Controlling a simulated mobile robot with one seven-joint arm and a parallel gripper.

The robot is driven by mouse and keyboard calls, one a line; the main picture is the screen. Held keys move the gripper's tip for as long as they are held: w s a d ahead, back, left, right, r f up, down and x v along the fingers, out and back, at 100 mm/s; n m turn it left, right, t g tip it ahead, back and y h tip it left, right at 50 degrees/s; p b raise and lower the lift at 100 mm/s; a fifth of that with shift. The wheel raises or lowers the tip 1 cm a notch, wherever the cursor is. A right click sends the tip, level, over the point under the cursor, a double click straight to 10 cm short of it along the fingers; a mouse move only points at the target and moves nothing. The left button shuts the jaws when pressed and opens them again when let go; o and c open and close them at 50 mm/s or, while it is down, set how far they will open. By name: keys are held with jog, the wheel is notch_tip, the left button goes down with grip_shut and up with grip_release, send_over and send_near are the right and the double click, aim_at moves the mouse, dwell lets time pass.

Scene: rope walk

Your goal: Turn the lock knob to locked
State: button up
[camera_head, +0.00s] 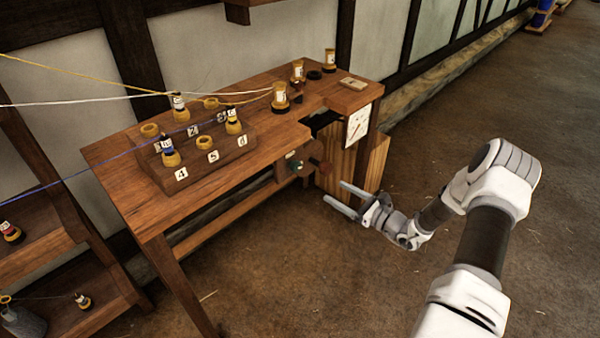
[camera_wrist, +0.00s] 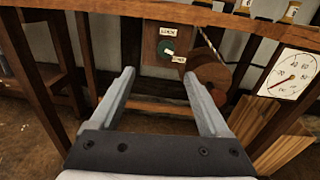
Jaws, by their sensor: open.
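The lock knob (camera_wrist: 168,46) is a small round green knob on a wooden panel (camera_wrist: 151,50) under the table's front edge. A white label reading LOCK sits above it, and another pale label lies at its lower right, too small to read surely. I cannot tell which way the knob points. In the head view the knob (camera_head: 292,160) is small, at the table's front right. My gripper (camera_head: 333,191) is open and empty, apart from the knob, in front of and below the table edge. In the wrist view the knob shows beyond and above my open fingers (camera_wrist: 159,74).
A reddish-brown round drum (camera_wrist: 212,75) sits right of the knob, with a cord to it. A dial plate (camera_wrist: 293,75) hangs farther right above wooden boards (camera_wrist: 281,145). The table (camera_head: 130,185) carries a numbered spool rack (camera_head: 230,150). Open floor lies in front.

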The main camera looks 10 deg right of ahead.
aim_at(298, 168)
jog(key=shift+m+t+h, duration=0.3)
jog(key=shift+m+t, duration=0.1)
jog(key=x, duration=0.5)
jog(key=b+x, duration=0.1)
jog(key=x, duration=0.5)
jog(key=f+b+x, duration=0.1)
jog(key=x, duration=0.5)
jog(key=shift+w+d+f, duration=0.15)
jog(key=shift+w+d, duration=0.05)
jog(key=shift+d, duration=0.1)
grip_shut()
